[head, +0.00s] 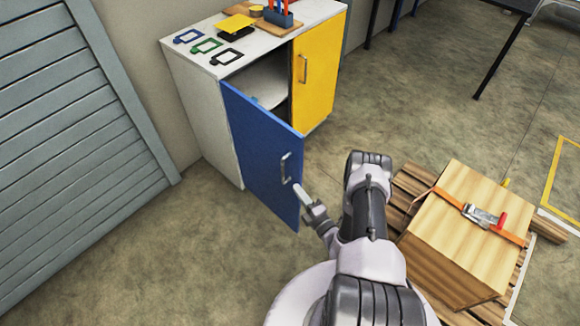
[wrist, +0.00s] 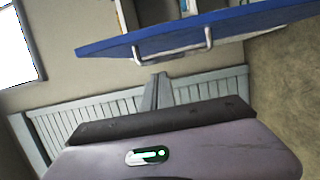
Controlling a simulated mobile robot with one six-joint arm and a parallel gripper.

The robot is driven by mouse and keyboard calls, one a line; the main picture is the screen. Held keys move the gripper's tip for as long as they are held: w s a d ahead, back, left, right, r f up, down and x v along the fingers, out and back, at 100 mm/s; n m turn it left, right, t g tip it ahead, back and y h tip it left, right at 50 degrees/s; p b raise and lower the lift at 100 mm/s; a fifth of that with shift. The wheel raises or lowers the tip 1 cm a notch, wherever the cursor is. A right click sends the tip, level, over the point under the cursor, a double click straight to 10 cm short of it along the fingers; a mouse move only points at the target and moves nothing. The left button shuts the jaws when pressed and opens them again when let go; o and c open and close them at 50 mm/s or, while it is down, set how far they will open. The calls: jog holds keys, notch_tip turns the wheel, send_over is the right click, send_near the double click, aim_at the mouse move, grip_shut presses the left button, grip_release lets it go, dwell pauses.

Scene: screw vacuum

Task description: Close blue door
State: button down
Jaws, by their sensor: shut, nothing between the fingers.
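The blue door (head: 258,150) of the cabinet stands ajar, swung outward with the dark interior showing behind its top edge. Its metal handle (head: 286,168) is near the free edge. In the wrist view the blue door (wrist: 240,25) crosses the top, seen edge-on, with its handle (wrist: 175,51) below it. My gripper (head: 298,188) is shut and empty, its tips just right of and below the handle on the door's outer side. I cannot tell whether they touch the door.
The yellow door (head: 319,72) beside it is closed. Several small items, including a blue holder (head: 279,17), sit on the cabinet top (head: 190,58). A strapped wooden box (head: 455,235) stands on a pallet at right. A slatted grey shutter (head: 65,140) is at left. Floor between is clear.

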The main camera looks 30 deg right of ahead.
aim_at(296, 171)
jog(key=w+d+b, duration=0.1)
jog(key=w, duration=0.2)
jog(key=w+d+b, duration=0.1)
jog(key=w, duration=0.1)
jog(key=w+d+b, duration=0.1)
jog(key=w, duration=0.2)
jog(key=shift+w+d, duration=0.1)
jog(key=shift+w, duration=0.25)
jog(key=shift+d, duration=0.1)
